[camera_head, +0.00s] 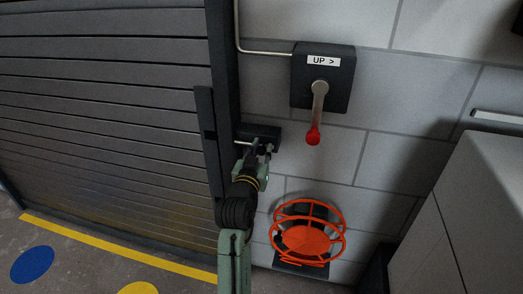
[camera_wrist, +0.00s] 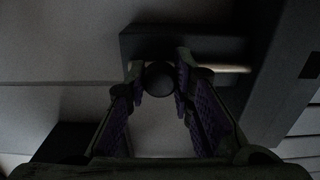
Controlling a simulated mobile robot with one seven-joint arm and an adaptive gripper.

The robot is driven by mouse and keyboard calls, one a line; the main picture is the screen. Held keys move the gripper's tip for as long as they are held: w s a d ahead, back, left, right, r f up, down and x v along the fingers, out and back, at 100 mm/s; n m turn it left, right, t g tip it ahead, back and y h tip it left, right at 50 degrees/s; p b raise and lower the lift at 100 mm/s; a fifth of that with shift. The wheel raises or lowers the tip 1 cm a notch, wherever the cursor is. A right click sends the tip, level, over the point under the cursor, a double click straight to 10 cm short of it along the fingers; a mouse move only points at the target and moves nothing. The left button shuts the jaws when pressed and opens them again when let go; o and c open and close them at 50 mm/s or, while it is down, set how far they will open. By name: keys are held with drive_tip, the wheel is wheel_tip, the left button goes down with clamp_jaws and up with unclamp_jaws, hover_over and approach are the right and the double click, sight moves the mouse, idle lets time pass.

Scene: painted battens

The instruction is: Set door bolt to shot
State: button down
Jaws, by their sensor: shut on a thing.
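The door bolt has a dark housing block (camera_head: 262,133) on the wall just right of the door's frame. The block also shows in the wrist view (camera_wrist: 150,44). A pale rod (camera_wrist: 228,69) sticks out of it toward the dark frame; whether its end enters anything I cannot tell. A dark round knob (camera_wrist: 158,79) sits between my fingertips. My gripper (camera_head: 257,152) is at the front of the block. In the wrist view my gripper (camera_wrist: 159,85) is shut on the knob, a finger on each side.
A slatted grey shutter door (camera_head: 100,100) fills the left, with a dark slotted strip (camera_head: 207,155) along its edge. A switch box marked UP (camera_head: 340,88) with a red-tipped lever (camera_head: 316,115) is above right.

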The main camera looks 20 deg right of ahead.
idle(0.4)
drive_tip(key=a, duration=0.1)
drive_tip(key=w+a+b, duration=0.2)
drive_tip(key=shift+w+a, duration=0.25)
drive_tip(key=shift+a, duration=0.1)
drive_tip(key=c, duration=1.4)
unclamp_jaws()
drive_tip(key=shift+a, duration=0.1)
approach(250, 141)
drive_tip(key=v, duration=0.5)
drive_tip(key=shift+s+a, duration=0.2)
drive_tip(key=shift+a, duration=0.05)
